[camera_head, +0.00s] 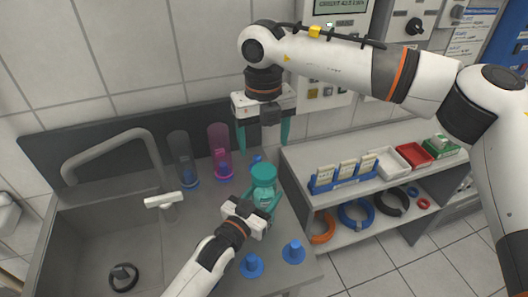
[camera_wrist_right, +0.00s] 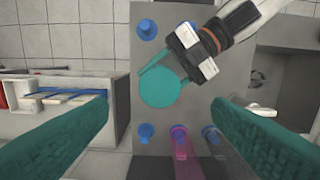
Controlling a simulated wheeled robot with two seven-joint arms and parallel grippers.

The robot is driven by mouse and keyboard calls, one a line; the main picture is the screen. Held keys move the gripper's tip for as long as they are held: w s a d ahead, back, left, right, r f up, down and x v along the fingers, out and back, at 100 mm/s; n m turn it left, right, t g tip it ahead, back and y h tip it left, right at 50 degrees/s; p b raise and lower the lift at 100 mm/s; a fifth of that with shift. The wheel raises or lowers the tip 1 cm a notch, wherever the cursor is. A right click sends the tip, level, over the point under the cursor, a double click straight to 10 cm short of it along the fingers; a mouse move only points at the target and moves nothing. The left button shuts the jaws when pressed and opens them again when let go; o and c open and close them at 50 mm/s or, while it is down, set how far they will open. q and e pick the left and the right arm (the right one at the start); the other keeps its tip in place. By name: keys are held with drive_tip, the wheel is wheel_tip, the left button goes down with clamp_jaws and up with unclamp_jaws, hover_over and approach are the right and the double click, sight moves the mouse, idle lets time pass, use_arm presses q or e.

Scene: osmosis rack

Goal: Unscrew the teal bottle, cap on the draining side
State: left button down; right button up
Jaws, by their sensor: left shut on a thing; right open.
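The teal bottle (camera_head: 264,198) stands upright on the grey draining side (camera_head: 308,265), right of the sink. Its wide teal cap (camera_head: 263,173) is on top, and appears as a round disc in the right wrist view (camera_wrist_right: 161,88). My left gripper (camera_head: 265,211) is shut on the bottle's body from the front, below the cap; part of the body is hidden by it. My right gripper (camera_head: 263,142) is open and empty, pointing down above and a little behind the cap, with its fingers spread wider than the cap in the wrist view.
A pink bottle (camera_head: 220,152) and a grey clear bottle (camera_head: 182,158) stand on blue pegs behind left. Free blue pegs (camera_head: 293,251) (camera_head: 252,265) stand in front. The sink with its tap (camera_head: 120,140) is left. A shelf with trays (camera_head: 390,160) is right.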

sight(264, 170)
drive_tip(key=m, duration=1.3)
drive_tip(key=shift+m, duration=0.3)
drive_tip(key=shift+f, duration=4)
drive_tip(key=shift+c, duration=0.2)
